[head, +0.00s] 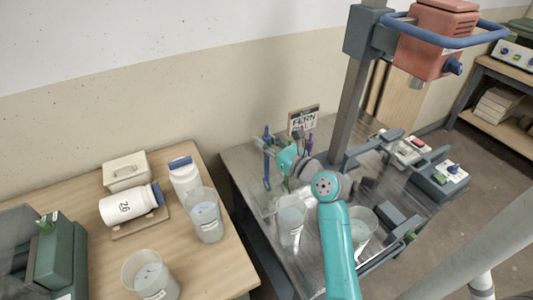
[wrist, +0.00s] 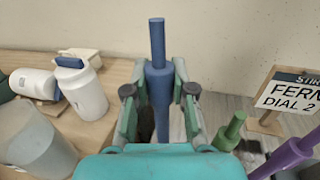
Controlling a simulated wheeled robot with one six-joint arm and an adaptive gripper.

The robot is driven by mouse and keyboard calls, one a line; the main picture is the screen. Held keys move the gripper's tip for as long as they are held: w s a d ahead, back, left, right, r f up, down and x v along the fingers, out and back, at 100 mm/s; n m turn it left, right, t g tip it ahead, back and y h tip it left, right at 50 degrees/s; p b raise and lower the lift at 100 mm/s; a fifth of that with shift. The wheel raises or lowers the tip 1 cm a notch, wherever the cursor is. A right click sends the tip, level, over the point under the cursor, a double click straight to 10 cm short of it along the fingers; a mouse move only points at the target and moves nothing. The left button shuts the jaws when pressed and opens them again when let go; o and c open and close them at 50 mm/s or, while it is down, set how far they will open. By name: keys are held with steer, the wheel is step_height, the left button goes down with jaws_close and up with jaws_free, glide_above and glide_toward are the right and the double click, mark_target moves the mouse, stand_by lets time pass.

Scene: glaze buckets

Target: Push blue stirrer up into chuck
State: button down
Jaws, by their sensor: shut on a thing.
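The blue stirrer (wrist: 157,42) stands upright between the fingers of my gripper (wrist: 160,92) in the wrist view, its thin shaft pointing up. My gripper is shut on its thicker collar. In the head view the blue stirrer (head: 267,172) shows at the left end of my arm, over the metal table's back left part. The red mixer head (head: 440,40) is high on a grey column at the upper right. Its chuck (head: 415,82) points down below it, well to the right of and apart from the stirrer. The stirrer's lower end is hidden in the wrist view.
A green stirrer (wrist: 232,128) and a purple stirrer (wrist: 292,152) stand right of my gripper, near a FERN DIAL 2 sign (wrist: 290,90). The mixer column (head: 352,105) rises from the metal table. Clear buckets (head: 290,215) stand near my arm. The wooden table (head: 210,262) holds white bottles and more buckets.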

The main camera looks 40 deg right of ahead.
mark_target(267, 126)
steer(key=shift+r, duration=5.25)
